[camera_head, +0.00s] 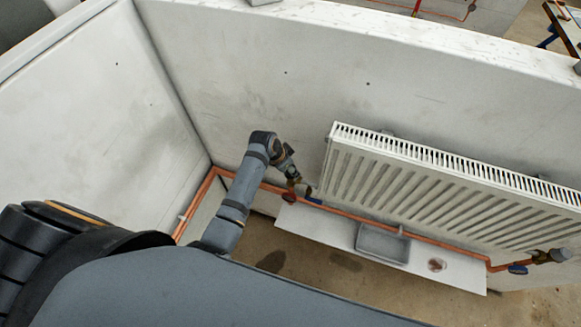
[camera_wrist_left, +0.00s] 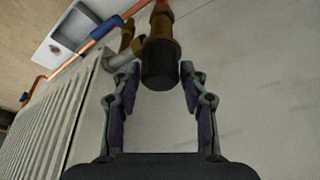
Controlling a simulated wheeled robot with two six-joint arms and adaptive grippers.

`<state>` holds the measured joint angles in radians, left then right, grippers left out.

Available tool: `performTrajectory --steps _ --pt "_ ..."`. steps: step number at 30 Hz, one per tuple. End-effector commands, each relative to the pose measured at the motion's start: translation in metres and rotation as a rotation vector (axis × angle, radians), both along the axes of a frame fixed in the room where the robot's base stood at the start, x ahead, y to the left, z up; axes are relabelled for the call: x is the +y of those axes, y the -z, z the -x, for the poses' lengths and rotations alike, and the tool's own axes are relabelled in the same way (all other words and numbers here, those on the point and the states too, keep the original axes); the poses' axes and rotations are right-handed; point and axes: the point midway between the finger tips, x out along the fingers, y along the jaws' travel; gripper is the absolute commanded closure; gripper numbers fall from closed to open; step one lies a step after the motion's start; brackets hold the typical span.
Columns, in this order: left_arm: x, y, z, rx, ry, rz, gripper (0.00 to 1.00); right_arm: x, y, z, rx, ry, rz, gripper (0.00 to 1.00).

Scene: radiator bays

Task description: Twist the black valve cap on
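The black valve cap (camera_wrist_left: 160,65) sits in line on the end of the brass valve (camera_wrist_left: 160,25) in the left wrist view. I cannot tell how tightly it is seated. My left gripper (camera_wrist_left: 160,74) is open, with one finger on each side of the cap's end. A narrow gap shows between each fingertip and the cap. In the head view my left gripper (camera_head: 296,184) is at the lower left corner of the radiator (camera_head: 400,190), and the cap is too small or hidden to make out there. My right gripper is not in view.
An orange pipe (camera_head: 345,214) with a blue sleeve (camera_head: 313,200) runs low along the wall. A white board (camera_head: 330,228) below carries a grey tray (camera_head: 382,257) and a small round item (camera_head: 437,265). Another valve (camera_head: 555,256) is at the radiator's right end.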

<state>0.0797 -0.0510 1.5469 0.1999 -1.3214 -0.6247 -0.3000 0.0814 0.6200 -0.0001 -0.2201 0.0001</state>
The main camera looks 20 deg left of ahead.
Motion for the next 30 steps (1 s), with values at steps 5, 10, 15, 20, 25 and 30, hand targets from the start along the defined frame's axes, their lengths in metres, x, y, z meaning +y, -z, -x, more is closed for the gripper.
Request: performTrajectory --steps 5,10,15,20,25,30 --pt "0.000 0.000 0.000 0.000 0.000 0.000 0.85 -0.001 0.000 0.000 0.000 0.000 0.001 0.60" --pt "0.000 0.000 0.000 0.000 0.000 0.000 0.91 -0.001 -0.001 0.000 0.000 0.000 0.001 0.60" --pt "0.000 0.000 0.000 0.000 0.000 0.000 0.91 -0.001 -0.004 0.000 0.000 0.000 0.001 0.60" --pt "0.000 0.003 0.001 0.001 0.000 0.000 0.91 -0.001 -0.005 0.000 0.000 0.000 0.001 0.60" --pt "0.000 0.004 0.001 0.003 0.001 0.000 0.91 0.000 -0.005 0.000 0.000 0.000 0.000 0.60" --pt "0.002 0.003 0.000 0.006 0.187 -0.002 0.91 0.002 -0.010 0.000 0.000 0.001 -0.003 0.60"
